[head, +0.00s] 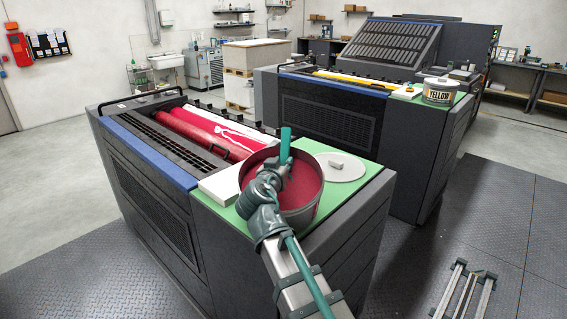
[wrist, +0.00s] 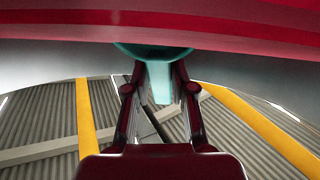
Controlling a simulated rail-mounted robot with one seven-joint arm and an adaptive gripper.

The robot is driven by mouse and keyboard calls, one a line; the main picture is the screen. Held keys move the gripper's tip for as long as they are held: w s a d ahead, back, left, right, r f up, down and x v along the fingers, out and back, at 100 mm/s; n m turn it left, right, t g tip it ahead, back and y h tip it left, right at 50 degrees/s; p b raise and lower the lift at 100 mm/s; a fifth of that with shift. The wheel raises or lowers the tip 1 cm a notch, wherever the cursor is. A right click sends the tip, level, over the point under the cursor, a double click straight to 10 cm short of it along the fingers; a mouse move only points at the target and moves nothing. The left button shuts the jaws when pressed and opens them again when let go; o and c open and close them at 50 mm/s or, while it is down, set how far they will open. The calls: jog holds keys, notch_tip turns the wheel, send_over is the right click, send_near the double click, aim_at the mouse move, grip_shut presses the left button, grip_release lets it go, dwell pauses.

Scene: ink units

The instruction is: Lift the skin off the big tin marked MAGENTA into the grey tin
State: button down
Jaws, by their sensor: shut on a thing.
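The big tin (head: 312,207) stands open on the green top of the near ink unit, with dark magenta inside. Any marking on it is hidden from this side. The teal handle also shows between the fingers in the wrist view (wrist: 160,80), below a broad magenta surface (wrist: 160,22). The handle's far end is hidden. I cannot make out a separate grey tin for the skin.
A round pale lid (head: 347,173) with a small grey block on it lies right of the tin. A white slab (head: 218,186) lies left of it. Magenta rollers (head: 205,133) are behind. A tin marked YELLOW (head: 438,91) stands on the far unit.

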jog(key=shift+s+d+f+g, duration=0.15)
jog(key=shift+s+f, duration=0.1)
jog(key=shift+f, duration=0.3)
jog(key=shift+s+d+f+g, duration=0.15)
jog(key=shift+s+f, duration=0.1)
jog(key=shift+f, duration=0.3)
jog(key=p, duration=0.3)
send_near(287, 137)
jog(key=x, duration=0.5)
jog(key=shift+w, duration=0.1)
jog(key=shift+r+p, duration=0.35)
jog(key=shift+r, duration=0.55)
jog(key=shift+a, duration=0.1)
